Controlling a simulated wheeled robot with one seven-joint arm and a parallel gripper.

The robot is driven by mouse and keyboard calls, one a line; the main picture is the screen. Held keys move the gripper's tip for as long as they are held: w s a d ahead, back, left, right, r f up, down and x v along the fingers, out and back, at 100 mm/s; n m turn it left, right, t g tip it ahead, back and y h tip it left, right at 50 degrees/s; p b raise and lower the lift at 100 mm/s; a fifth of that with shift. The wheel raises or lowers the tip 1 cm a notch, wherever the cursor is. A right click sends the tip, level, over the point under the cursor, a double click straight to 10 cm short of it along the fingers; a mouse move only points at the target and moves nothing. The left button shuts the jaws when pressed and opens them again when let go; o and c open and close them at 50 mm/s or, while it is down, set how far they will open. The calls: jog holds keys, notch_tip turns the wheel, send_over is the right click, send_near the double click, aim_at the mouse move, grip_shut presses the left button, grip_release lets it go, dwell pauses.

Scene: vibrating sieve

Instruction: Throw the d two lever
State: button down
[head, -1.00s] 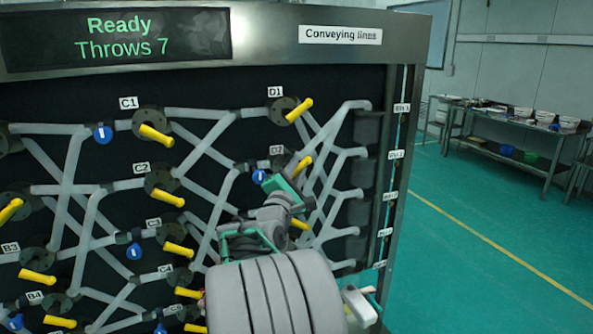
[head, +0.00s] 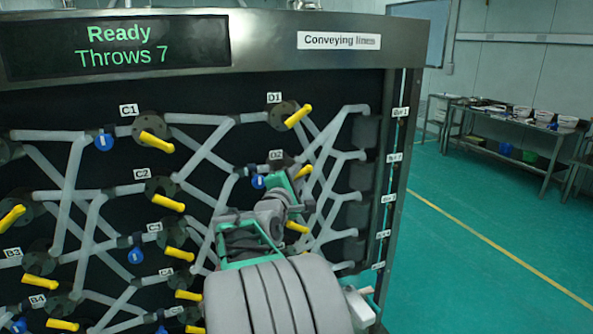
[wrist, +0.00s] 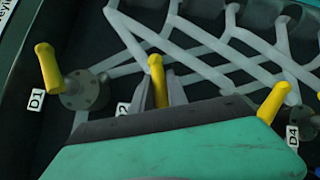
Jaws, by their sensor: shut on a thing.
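The D2 lever is a yellow handle (wrist: 157,78) in the wrist view, standing between the two grey fingers of my gripper (wrist: 162,92). My gripper is shut on it. In the head view my gripper (head: 290,180) is at the D2 valve, and the yellow tip of the D2 lever (head: 304,172) shows just beside it. The D2 label (head: 276,156) is visible above; most of the valve body is hidden behind my gripper. The display (head: 118,46) reads "Ready" and "Throws 7".
The yellow D1 lever (head: 298,117) is above my gripper, and it also shows at left in the wrist view (wrist: 48,67). Another yellow lever (head: 297,227) is just below. Pale pipes and C-column levers (head: 156,141) fill the panel leftward. Open green floor (head: 480,240) lies right.

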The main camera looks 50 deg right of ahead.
jog(key=m+y+p, duration=0.1)
jog(key=m, duration=0.1)
jog(key=m+y+p, duration=0.1)
jog(key=y, duration=0.1)
jog(key=shift+f+m+g+p, duration=0.3)
jog(key=shift+f+m+g, duration=0.1)
jog(key=shift+w+a+f+m+t+y+p, duration=0.1)
jog(key=shift+f+m+t+y+p, duration=0.1)
jog(key=shift+m+y, duration=0.65)
jog(key=shift+a+f+m+t+y+p, duration=0.15)
jog(key=shift+m+y, duration=0.4)
jog(key=shift+y, duration=0.6)
jog(key=c, duration=1.3)
grip_release()
jog(key=shift+w, duration=0.15)
jog(key=shift+d, duration=0.1)
jog(key=b+v, duration=0.2)
jog(key=v, duration=0.6)
